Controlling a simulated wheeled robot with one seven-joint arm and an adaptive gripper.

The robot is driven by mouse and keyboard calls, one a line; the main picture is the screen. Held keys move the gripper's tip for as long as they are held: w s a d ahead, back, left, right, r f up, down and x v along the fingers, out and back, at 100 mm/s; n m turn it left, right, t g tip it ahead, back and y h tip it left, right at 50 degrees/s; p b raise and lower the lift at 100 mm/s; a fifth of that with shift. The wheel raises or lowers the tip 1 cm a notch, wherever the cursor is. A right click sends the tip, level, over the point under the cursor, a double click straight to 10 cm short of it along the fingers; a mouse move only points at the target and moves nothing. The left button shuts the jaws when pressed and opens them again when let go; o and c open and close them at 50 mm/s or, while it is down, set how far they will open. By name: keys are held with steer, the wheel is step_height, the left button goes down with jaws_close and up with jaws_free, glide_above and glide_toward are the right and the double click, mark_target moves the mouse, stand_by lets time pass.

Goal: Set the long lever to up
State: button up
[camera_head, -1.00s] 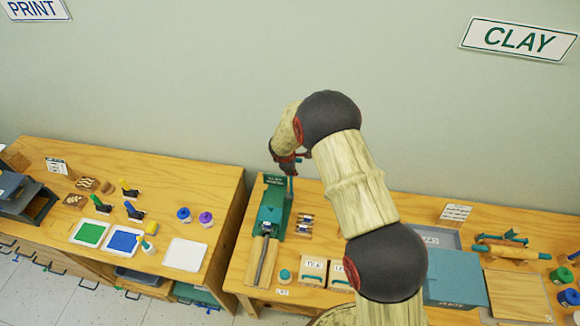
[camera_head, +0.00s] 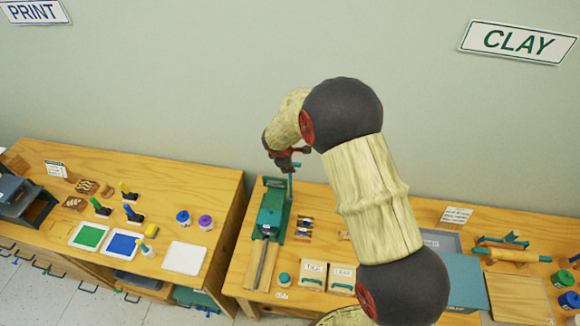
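The clay press (camera_head: 271,212) is a green machine on the right-hand wooden bench. A thin teal upright rod, which looks like the long lever (camera_head: 291,186), stands at its right rear side. My gripper (camera_head: 288,168) is dark with red parts and hangs just above the press, at the rod's upper end. Whether it touches or holds the rod I cannot tell. Its fingers are too small and dark to see whether they are open or shut.
A wooden trough (camera_head: 260,266) runs forward from the press. Lidded wooden boxes (camera_head: 314,275) and a small teal jar (camera_head: 284,279) stand to its right. A gap separates this bench from the left bench (camera_head: 220,190). The wall is behind.

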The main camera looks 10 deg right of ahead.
steer(key=shift+v, duration=1.15)
steer(key=shift+s, duration=0.1)
